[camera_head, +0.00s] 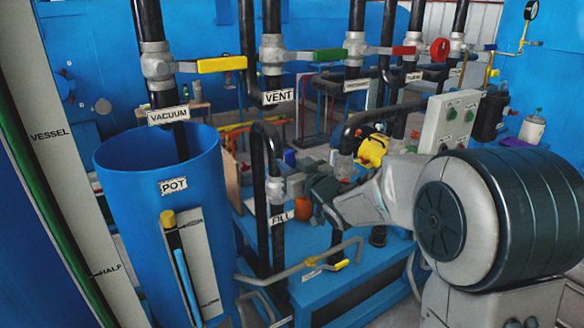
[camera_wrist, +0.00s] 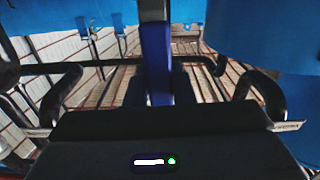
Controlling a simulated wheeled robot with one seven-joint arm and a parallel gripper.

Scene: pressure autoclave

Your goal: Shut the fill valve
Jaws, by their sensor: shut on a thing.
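The fill valve (camera_head: 275,188) is a grey valve body on a black pipe, just above the FILL label (camera_head: 279,218). My gripper (camera_head: 298,184) is right beside the valve body and covers most of its handle in the head view. In the wrist view a blue handle (camera_wrist: 155,60) runs up the middle of the picture, between the fingers of my gripper (camera_wrist: 157,95). My gripper is shut on this handle. The handle's exact angle to the pipe is hard to tell.
The blue pot (camera_head: 125,175) stands to the left. Valves with yellow (camera_head: 222,64), green (camera_head: 330,55) and red (camera_head: 404,50) handles sit on the pipes above. A grey pipe with a small yellow handle (camera_head: 341,264) runs below. A control box (camera_head: 450,122) is behind my arm.

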